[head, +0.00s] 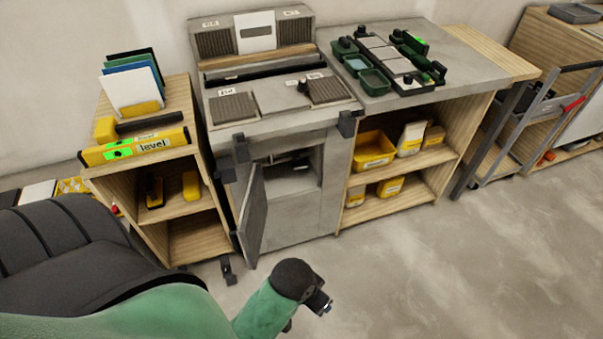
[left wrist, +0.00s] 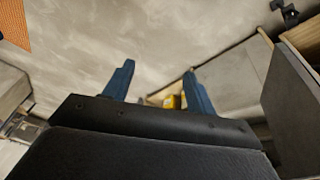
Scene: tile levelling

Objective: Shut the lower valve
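I cannot clearly make out a lower valve. A grey cabinet (head: 312,212) stands with its door (head: 253,213) swung open, and a small dark fitting (head: 293,160) shows in its shadowed opening. Another small dark fitting (head: 228,267) is low beside the cabinet's left foot; I cannot tell if either is the valve. My left gripper (head: 320,303) is in front of the cabinet, apart from the door. In the left wrist view its two blue fingers (left wrist: 159,68) are spread with nothing held, and a grey panel, probably the door (left wrist: 292,110), is at right. My right gripper is out of view.
A wooden shelf (head: 190,215) with a yellow level (head: 135,147) stands left of the cabinet. A wooden shelf unit with yellow tubs (head: 372,150) stands right of it. A cart (head: 530,115) is farther right. The floor (head: 430,260) at right is clear.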

